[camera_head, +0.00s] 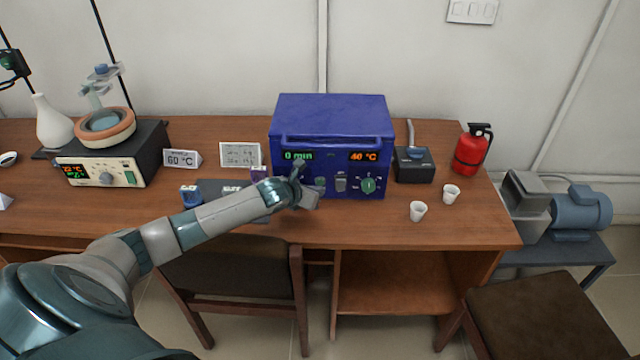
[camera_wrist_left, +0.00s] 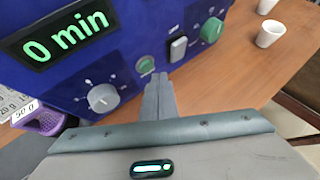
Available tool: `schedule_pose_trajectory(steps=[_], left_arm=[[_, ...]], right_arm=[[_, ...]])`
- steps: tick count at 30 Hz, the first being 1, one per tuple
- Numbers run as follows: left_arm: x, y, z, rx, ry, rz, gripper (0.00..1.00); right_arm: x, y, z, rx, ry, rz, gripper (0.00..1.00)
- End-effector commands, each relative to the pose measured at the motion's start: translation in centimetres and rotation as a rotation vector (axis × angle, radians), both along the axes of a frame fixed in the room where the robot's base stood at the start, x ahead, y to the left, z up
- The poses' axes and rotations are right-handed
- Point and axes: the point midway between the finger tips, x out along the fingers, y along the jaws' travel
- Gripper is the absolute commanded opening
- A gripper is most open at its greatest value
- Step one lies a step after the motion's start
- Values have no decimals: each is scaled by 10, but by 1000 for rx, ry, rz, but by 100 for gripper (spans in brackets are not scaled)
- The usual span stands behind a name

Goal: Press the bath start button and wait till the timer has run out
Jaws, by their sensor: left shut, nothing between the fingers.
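The blue bath unit (camera_head: 333,115) stands on the wooden desk. Its left display (camera_head: 298,156) reads 0 min and its right display (camera_head: 363,156) reads 40 °C. In the left wrist view, a round green button (camera_wrist_left: 145,64) sits on its front between a grey knob (camera_wrist_left: 103,97) and a grey rocker switch (camera_wrist_left: 178,48). A green knob (camera_wrist_left: 212,30) is further right. My left gripper (camera_wrist_left: 160,90) is shut and empty, its fingertips close in front of and just below the green button. I cannot tell whether they touch the panel. My right gripper is out of view.
Two white cups (camera_head: 418,211) and a red extinguisher (camera_head: 470,150) stand right of the bath. A small black device (camera_head: 414,165) is beside it. A heating unit with a flask (camera_head: 104,170) and a 60 °C sign (camera_head: 182,159) are on the left. Chairs stand in front.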

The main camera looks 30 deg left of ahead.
Motion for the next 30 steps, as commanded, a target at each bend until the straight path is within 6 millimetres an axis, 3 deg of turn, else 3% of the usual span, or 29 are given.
schedule_pose_trajectory(steps=[30], left_arm=[[8, 5, 0, 0, 0, 0, 0]], right_arm=[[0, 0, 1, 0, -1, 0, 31]])
